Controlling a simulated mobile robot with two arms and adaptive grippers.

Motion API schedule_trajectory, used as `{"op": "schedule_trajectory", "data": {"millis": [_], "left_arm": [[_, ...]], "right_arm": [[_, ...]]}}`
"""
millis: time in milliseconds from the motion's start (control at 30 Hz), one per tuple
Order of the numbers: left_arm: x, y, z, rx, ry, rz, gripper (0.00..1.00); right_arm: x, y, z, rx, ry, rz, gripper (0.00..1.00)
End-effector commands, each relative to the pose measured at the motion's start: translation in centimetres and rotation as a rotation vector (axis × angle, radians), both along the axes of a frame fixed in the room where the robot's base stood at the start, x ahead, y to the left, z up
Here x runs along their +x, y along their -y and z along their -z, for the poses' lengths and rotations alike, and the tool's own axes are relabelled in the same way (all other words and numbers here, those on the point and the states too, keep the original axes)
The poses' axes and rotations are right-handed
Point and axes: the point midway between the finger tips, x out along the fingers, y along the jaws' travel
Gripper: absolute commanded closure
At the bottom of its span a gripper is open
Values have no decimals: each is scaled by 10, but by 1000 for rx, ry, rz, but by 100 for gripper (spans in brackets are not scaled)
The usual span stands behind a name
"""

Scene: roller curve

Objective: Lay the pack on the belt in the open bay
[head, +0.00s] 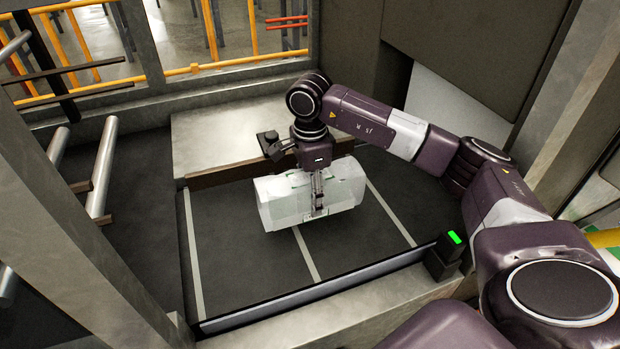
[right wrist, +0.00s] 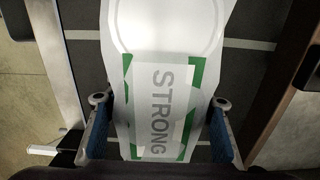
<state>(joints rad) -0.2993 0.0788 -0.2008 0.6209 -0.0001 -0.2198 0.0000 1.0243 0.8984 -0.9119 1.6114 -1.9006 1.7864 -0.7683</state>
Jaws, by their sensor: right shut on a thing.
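The pack (head: 278,203) is a white, translucent, pillow-like bundle with green marks. In the right wrist view the pack (right wrist: 165,30) shows a green and white label reading "STRONG". My right gripper (head: 318,203) is shut on the pack from above, one finger on each side of it, as the right wrist view also shows. The pack is over the dark belt (head: 250,270), across its middle white line; I cannot tell whether it touches the belt. White lines split the belt into bays, and no other pack shows on it. My left gripper is not in view.
A brown rail (head: 225,173) runs along the belt's far edge, with a pale ledge behind it. A metal rail (head: 310,299) edges the near side, beside a small black box with a green light (head: 454,237). Metal rollers (head: 103,165) stand at left.

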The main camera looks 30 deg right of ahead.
Motion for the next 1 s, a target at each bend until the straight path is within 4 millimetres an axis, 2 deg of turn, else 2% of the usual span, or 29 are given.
{"op": "schedule_trajectory", "data": {"millis": [133,433,833,867,1000], "left_arm": [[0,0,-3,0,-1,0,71],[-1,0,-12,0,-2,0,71],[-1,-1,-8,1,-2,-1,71],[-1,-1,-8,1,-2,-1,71],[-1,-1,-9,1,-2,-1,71]], "right_arm": [[1,0,6,0,3,0,100],[1,0,41,1,2,0,100],[1,0,47,1,5,-1,100],[0,0,49,-1,0,-1,49],[0,0,48,-1,0,-1,34]]}}
